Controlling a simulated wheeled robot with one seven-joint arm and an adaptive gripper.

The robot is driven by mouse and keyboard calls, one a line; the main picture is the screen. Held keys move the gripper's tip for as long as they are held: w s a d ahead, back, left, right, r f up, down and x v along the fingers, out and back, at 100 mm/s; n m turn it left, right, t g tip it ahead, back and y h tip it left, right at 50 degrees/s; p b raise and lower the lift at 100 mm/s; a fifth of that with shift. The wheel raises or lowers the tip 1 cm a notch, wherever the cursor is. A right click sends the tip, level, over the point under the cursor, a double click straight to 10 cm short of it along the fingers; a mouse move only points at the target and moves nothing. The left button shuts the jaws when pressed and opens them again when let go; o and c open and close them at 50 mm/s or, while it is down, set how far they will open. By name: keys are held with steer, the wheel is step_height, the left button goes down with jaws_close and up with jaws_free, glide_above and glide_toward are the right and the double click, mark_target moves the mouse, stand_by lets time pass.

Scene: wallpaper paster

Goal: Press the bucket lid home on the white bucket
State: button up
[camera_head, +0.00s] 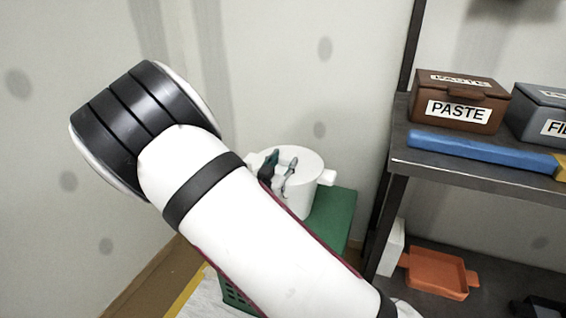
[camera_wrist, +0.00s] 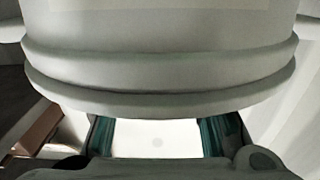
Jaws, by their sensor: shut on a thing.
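The white bucket (camera_head: 299,203) stands on a green crate, partly hidden behind my arm. A pale round top, which looks like the bucket lid (camera_head: 305,160), lies over it. From here I cannot tell lid from bucket rim or whether the lid is seated. In the wrist view a large pale ribbed round wall (camera_wrist: 160,75) fills the upper part. Below it, my teal-padded fingers (camera_wrist: 158,137) are shut on a bright white part, apparently the lid's.
The green crate (camera_head: 338,215) carries the bucket near the wall. To the right, a dark shelf (camera_head: 480,172) holds a brown PASTE box (camera_head: 460,103), a grey box (camera_head: 540,105) and a blue bar (camera_head: 480,150). An orange tray (camera_head: 437,272) lies on the lower shelf.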

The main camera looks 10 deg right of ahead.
steer(key=shift+f, duration=0.1)
steer(key=o, duration=1.2)
steer(key=shift+o, duration=0.2)
steer(key=v, duration=1.2)
steer(key=shift+w, duration=0.1)
